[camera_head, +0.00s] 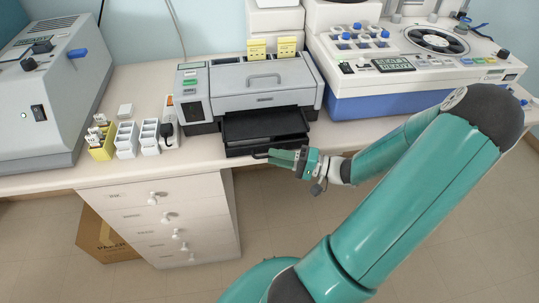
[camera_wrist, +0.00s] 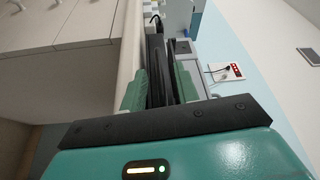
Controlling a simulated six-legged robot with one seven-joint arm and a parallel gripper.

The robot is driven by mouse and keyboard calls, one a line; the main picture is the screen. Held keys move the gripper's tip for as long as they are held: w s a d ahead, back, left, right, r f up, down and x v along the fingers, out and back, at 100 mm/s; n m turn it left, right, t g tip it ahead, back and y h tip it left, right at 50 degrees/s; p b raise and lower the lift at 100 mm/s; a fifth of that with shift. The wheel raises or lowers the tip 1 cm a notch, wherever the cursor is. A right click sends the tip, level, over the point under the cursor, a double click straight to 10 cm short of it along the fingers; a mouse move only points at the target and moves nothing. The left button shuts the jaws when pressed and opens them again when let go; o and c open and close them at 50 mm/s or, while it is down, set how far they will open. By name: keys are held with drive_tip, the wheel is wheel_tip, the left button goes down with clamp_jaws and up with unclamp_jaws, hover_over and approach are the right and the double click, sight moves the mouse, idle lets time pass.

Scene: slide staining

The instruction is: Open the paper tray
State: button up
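The grey printer (camera_head: 250,82) stands on the bench. Its black paper tray (camera_head: 266,146) is at the lower front, below a black upper shelf (camera_head: 262,123), with a dark handle-like bar at its front edge. My gripper (camera_head: 272,157) is at the front edge of the tray, to the right of its middle. In the wrist view, the two green fingers (camera_wrist: 160,92) stand apart, with the black tray parts (camera_wrist: 155,62) showing between and beyond them. I cannot tell whether the fingers touch the tray.
A blue-and-white staining machine (camera_head: 400,90) stands to the right, and a grey machine (camera_head: 45,95) to the left. White and yellow holders (camera_head: 126,140) stand left of the printer. White drawers (camera_head: 165,220) are below the bench. The floor in front is clear beside a cardboard box (camera_head: 100,240).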

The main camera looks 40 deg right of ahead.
drive_tip(key=shift+x, duration=1.3)
clamp_jaws()
